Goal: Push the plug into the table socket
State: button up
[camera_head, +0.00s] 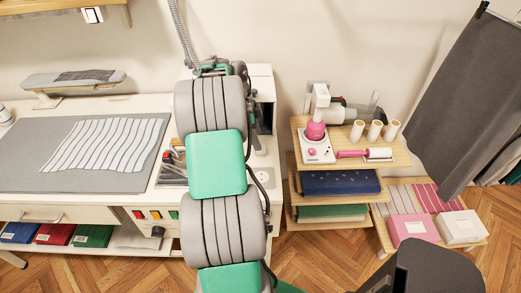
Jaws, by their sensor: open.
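My grey and green arm rises through the middle of the head view and covers part of the white worktable (25,196). Dark wrist parts show at its upper end, but my gripper's fingers are hidden behind the arm. A thin black cable (259,190) curves over the table's right end, just right of the arm. I cannot make out the plug at its end. A small light patch lies near the cable on the tabletop, but I cannot tell whether it is the socket.
A grey mat (50,177) with striped cloth (110,143) covers the table's left part. A small ironing board (73,79) stands behind. A grey curtain (462,95) hangs far right. Wooden floor lies open in front.

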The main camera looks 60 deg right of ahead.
jog(key=p+x, duration=0.1)
jog(key=x, duration=0.3)
jog(key=shift+f, duration=0.4)
jog(key=shift+c, duration=0.2)
grip_shut()
jog(key=shift+r, duration=0.1)
jog(key=shift+r+b, duration=0.35)
jog(key=shift+r, duration=0.15)
jog(key=s+a+r+b, duration=0.3)
jog(key=s+a+r, duration=0.6)
jog(key=r, duration=0.3)
jog(key=shift+s+a+b, duration=0.2)
jog(key=shift+a+b, duration=0.15)
jog(key=shift+a, duration=0.4)
